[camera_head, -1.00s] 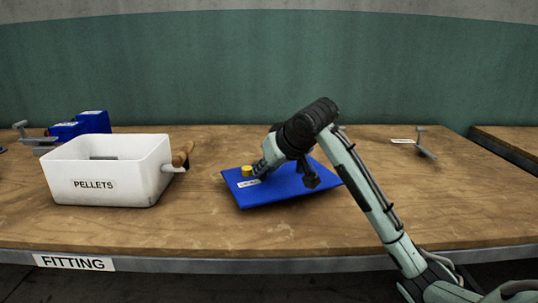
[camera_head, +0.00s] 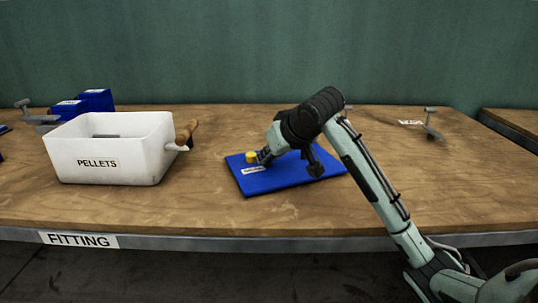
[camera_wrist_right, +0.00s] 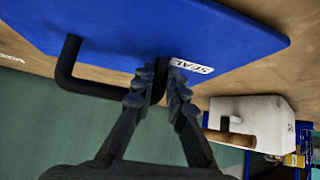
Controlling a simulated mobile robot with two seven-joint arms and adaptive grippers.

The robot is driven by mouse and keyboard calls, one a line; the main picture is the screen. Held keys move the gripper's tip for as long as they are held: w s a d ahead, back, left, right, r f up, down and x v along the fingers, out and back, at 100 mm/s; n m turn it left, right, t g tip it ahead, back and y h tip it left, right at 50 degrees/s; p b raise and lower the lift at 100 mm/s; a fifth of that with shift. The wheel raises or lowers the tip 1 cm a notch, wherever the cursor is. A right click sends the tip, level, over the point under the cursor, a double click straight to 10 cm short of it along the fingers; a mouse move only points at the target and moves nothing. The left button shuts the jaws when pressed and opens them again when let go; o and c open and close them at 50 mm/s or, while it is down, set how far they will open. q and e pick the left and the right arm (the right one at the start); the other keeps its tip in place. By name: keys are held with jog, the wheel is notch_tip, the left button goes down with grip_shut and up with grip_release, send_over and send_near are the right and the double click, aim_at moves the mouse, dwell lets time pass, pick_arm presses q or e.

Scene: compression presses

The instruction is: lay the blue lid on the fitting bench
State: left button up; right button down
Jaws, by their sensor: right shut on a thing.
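My left gripper is not in view.
A white PELLETS bin (camera_head: 110,150) with a wooden-handled scoop (camera_head: 187,133) stands left of the lid. Blue boxes (camera_head: 95,100) and a grey bracket (camera_head: 35,117) are at the back left. Another grey bracket (camera_head: 432,122) is at the back right. The front strip of bench is clear.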

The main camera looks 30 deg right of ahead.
jog(key=shift+f, duration=0.35)
jog(key=c, duration=1.5)
grip_release()
jog(key=shift+o, duration=0.2)
